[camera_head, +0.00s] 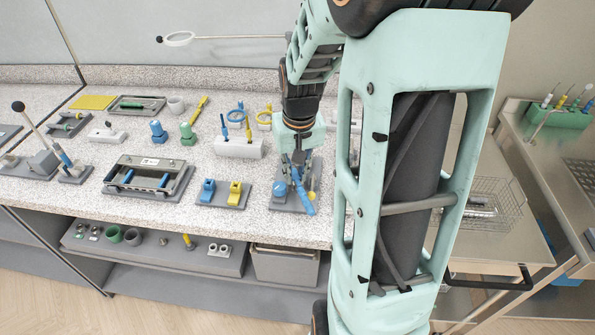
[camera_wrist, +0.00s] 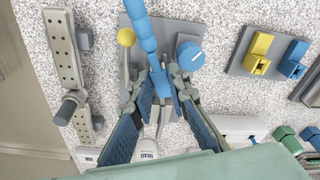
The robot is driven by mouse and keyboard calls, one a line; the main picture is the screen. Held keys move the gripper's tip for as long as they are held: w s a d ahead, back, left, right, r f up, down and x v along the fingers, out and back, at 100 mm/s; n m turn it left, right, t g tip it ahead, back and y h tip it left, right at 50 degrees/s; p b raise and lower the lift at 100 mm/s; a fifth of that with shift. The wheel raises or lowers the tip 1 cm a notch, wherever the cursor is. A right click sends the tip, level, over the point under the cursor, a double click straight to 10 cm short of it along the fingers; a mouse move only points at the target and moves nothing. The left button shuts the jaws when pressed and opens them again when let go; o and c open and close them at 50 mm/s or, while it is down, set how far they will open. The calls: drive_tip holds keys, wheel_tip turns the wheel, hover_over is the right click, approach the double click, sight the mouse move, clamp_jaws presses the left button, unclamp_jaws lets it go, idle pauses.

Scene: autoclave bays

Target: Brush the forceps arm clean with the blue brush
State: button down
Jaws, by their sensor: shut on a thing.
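The blue brush (camera_head: 303,196) is in my gripper (camera_head: 294,168), over a grey base plate (camera_head: 290,208) near the bench's front edge. In the wrist view the brush (camera_wrist: 145,30) lies between the two dark blue finger pads of my gripper (camera_wrist: 164,88), its ribbed handle running up past the top edge. The plate (camera_wrist: 215,32) carries a blue round knob (camera_wrist: 190,56) and a rod with a yellow ball (camera_wrist: 127,38). Grey metal shows beside the brush, but I cannot tell the forceps arm from it. Whether the bristles touch anything is hidden.
Yellow (camera_head: 235,193) and blue (camera_head: 207,191) blocks stand on a plate just left. A white rack (camera_head: 238,148) is behind them. A perforated metal bar (camera_wrist: 62,50) lies left in the wrist view. A wire basket (camera_head: 490,203) is at right, beyond my arm.

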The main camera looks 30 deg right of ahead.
drive_tip(key=shift+s+d+f, duration=0.1)
drive_tip(key=shift+s+d, duration=0.05)
drive_tip(key=shift+d, duration=0.5)
drive_tip(key=shift+a, duration=0.1)
idle(2.4)
drive_tip(key=shift+a, duration=0.55)
drive_tip(key=r+p, duration=0.5)
drive_tip(key=r, duration=0.2)
drive_tip(key=shift+w+r, duration=0.15)
drive_tip(key=shift+w, duration=0.05)
